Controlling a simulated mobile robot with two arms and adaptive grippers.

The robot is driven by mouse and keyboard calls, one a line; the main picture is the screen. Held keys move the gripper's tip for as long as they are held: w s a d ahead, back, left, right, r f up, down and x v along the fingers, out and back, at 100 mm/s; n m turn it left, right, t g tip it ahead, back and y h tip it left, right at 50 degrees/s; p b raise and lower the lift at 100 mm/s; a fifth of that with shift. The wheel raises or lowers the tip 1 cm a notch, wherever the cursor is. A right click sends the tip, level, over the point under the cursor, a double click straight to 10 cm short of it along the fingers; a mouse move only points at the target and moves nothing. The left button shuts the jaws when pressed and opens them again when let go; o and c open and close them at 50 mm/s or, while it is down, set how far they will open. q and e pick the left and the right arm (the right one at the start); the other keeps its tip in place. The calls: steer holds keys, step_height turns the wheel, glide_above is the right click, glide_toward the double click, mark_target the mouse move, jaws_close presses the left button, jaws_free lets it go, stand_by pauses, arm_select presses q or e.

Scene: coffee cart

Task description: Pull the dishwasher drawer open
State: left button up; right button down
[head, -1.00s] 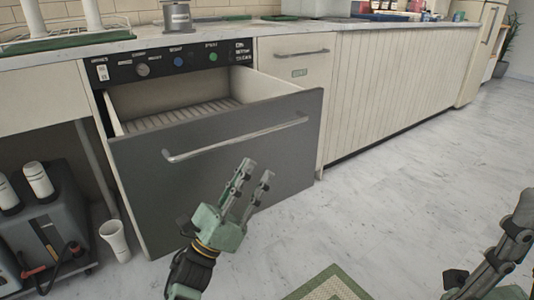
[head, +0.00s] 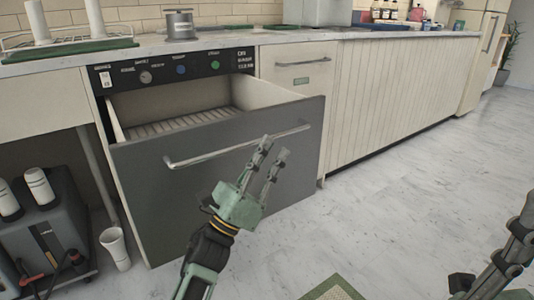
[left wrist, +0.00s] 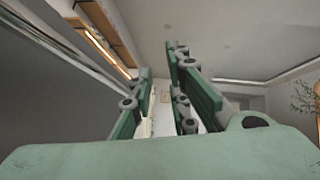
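The dishwasher drawer (head: 225,178) has a dark grey front and stands pulled out from the cabinet, with its ribbed inside (head: 180,118) showing. Its metal bar handle (head: 235,148) runs across the upper front. My left gripper (head: 271,150) is in front of the drawer, near the right part of the handle. Its two fingers are apart with nothing between them. In the left wrist view the left gripper (left wrist: 168,75) also shows spread, empty fingers. My right gripper is not clearly seen; only part of the right arm shows at the lower right edge.
A control panel (head: 175,69) is above the drawer. A white cup (head: 115,248) stands on the floor left of the drawer, beside a grey machine (head: 45,225). The floor (head: 410,190) to the right is clear, with a rug (head: 332,290) at the bottom.

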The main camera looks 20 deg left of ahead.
arm_select(q)
jaws_close()
stand_by(0.8)
steer(key=shift+c, duration=1.3)
jaws_free()
steer(key=o, duration=0.7)
steer(key=v, duration=1.2)
